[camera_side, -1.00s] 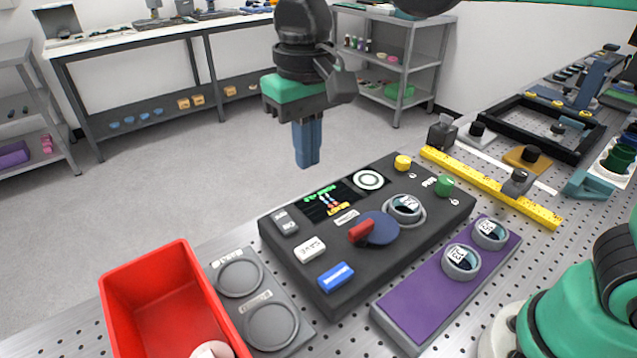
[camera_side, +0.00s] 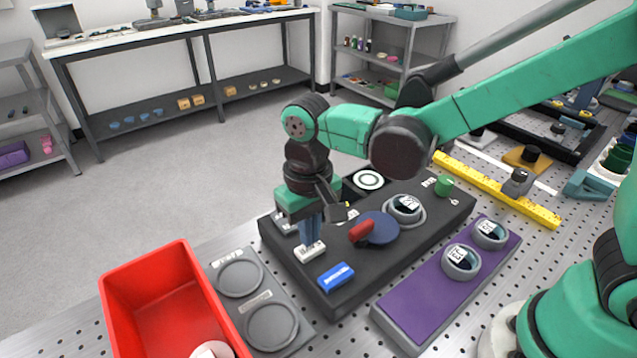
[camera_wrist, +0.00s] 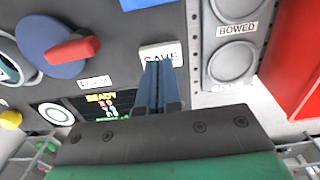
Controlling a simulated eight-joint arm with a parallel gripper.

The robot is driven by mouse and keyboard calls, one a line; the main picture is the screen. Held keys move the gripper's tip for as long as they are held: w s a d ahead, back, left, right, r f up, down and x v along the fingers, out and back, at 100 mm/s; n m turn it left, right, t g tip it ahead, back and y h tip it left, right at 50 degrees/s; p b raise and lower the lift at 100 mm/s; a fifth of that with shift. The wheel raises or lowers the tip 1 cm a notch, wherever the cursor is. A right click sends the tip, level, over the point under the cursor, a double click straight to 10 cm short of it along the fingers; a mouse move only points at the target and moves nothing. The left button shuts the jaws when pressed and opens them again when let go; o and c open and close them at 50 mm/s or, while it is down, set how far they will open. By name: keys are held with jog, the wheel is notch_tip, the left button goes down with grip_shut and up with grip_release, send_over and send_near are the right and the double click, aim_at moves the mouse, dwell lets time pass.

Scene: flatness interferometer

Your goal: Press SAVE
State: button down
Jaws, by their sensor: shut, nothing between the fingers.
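The white SAVE button (camera_side: 311,254) sits on the dark control box (camera_side: 350,297), between a blue button (camera_side: 336,276) and a mostly covered key. My gripper (camera_side: 309,241) is shut and empty, pointing down, with its blue fingertips at the SAVE button. In the wrist view the fingertips (camera_wrist: 159,66) overlap the SAVE button (camera_wrist: 175,50) and cover part of its lettering. I cannot tell whether the button is pushed down. The screen (camera_wrist: 101,107) shows a yellow word that looks like READY; my arm hides it in the side view.
A red bin (camera_side: 181,250) and a grey plate with two round recesses (camera_side: 236,314) stand left of the box. A red-handled blue knob (camera_side: 378,229) is right of my gripper. A purple block (camera_side: 425,300) with two round pieces lies to the right.

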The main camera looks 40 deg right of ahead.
jog(key=shift+f, duration=0.45)
jog(key=shift+f, duration=0.95)
notch_tip(320, 180, up, 14)
jog(key=shift+r, duration=0.25)
jog(key=shift+d, duration=0.15)
dwell(0.4)
jog(key=s+d+f+t, duration=0.2)
jog(key=d+t, duration=0.1)
jog(key=d, duration=0.3)
jog(key=s+d+f+t, duration=0.2)
jog(key=d+t, duration=0.2)
jog(key=d, duration=0.2)
jog(key=shift+d+f, duration=0.3)
